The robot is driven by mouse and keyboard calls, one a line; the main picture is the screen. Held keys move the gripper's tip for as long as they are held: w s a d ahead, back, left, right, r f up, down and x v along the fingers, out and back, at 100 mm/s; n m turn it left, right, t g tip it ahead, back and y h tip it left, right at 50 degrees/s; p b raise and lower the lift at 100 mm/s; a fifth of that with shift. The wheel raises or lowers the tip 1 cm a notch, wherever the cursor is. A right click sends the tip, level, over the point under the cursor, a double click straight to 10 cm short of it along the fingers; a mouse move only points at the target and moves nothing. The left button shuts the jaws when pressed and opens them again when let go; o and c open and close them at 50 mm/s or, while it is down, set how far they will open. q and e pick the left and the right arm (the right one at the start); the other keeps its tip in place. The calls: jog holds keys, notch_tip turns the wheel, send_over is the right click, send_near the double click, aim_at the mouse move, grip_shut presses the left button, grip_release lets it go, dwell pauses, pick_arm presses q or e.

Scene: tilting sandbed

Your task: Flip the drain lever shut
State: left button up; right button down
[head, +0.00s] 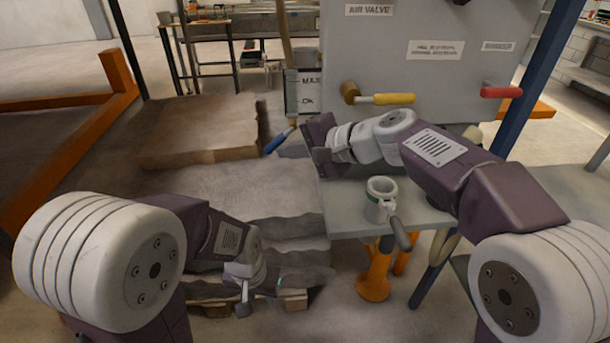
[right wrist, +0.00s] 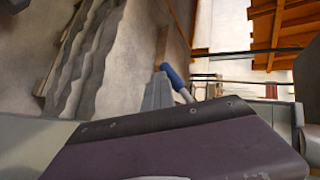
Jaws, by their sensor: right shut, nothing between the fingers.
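A lever with a blue handle (head: 279,140) sticks out to the left of the grey panel, low and tilted. I cannot read a label that names it the drain lever. The blue handle also shows in the right wrist view (right wrist: 173,76), just beyond my grey fingers. My right gripper (head: 289,147) is shut and empty, close beside the blue handle; I cannot tell whether they touch. Its dark hand hides the lever's base in the head view. My left gripper (head: 243,302) hangs low at the lower left, away from the lever; its finger opening is unclear.
The grey panel (head: 440,75) carries a yellow-handled lever (head: 390,99) and a red-handled lever (head: 502,92). A mug (head: 377,203) stands on the grey shelf (head: 345,218) below my right arm. Rippled grey sheets (head: 285,232) lie on a pallet. A brown slab (head: 195,128) lies at left.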

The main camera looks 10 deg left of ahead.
jog(key=y+b, duration=0.1)
jog(key=b, duration=0.2)
jog(key=a+m+y+b, duration=0.1)
jog(key=y+b, duration=0.1)
jog(key=b, duration=0.2)
jog(key=shift+s+a+f+m, duration=0.1)
jog(key=shift+s+f+m, duration=0.1)
jog(key=shift+m, duration=0.1)
jog(key=s+d+r+m+y, duration=0.1)
jog(key=s+d+r, duration=0.1)
jog(key=d, duration=0.6)
jog(key=shift+s+r+y+b, duration=0.15)
jog(key=shift+s+y+b, duration=0.15)
jog(key=shift+s+b, duration=0.1)
